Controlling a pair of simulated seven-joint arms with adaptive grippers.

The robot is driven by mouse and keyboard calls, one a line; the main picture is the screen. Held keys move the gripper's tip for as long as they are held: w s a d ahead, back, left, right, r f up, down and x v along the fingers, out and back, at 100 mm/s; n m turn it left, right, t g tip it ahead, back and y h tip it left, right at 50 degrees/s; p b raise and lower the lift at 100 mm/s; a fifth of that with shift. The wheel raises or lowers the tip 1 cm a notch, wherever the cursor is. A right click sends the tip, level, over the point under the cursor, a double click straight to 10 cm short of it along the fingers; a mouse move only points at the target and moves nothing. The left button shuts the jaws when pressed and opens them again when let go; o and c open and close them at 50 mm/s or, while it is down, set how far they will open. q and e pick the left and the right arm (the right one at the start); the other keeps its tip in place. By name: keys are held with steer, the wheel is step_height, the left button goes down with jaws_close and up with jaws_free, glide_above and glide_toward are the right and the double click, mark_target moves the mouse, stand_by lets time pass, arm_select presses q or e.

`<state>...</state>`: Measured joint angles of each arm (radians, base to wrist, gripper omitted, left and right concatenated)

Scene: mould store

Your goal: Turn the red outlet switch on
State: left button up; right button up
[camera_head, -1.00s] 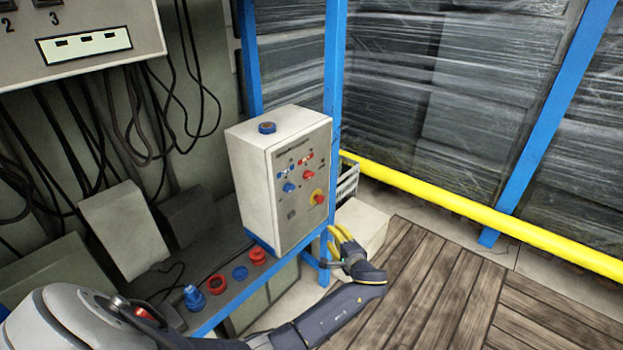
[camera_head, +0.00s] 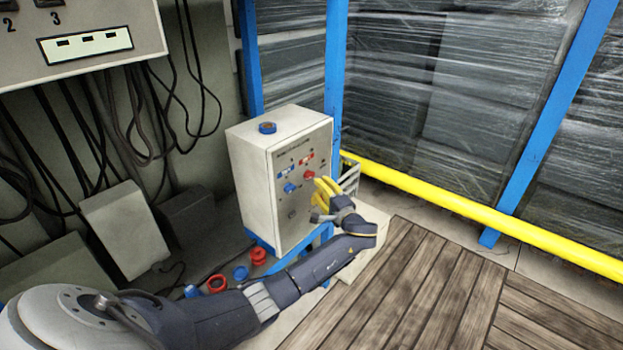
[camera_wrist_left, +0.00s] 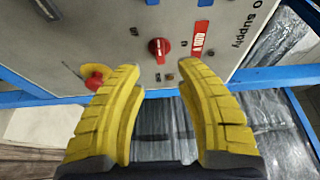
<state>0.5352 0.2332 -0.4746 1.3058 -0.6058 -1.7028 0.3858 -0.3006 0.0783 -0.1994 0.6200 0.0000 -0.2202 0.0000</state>
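The red outlet switch (camera_head: 309,174) is a round red knob on the front of the white control box, under a red label. It also shows in the left wrist view (camera_wrist_left: 158,47), beyond and between my fingertips. My left gripper (camera_head: 324,187) has yellow fingers and is just below and in front of the red switch. In the left wrist view its fingers (camera_wrist_left: 160,72) stand apart with nothing between them. Whether a fingertip touches the panel I cannot tell. My right gripper is in neither view.
The control box (camera_head: 252,190) also bears a blue knob (camera_head: 290,188) and a red push button on yellow (camera_wrist_left: 95,78), close to the left finger. Red and blue plugs (camera_head: 217,283) lie on the shelf below. A blue post (camera_head: 335,80) and a yellow rail (camera_head: 440,204) stand right of the box.

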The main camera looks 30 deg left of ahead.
mark_target(311, 177)
arm_select(q)
steer(key=x, duration=0.7)
steer(key=shift+a, duration=0.15)
steer(key=shift+o, duration=0.4)
jaws_close()
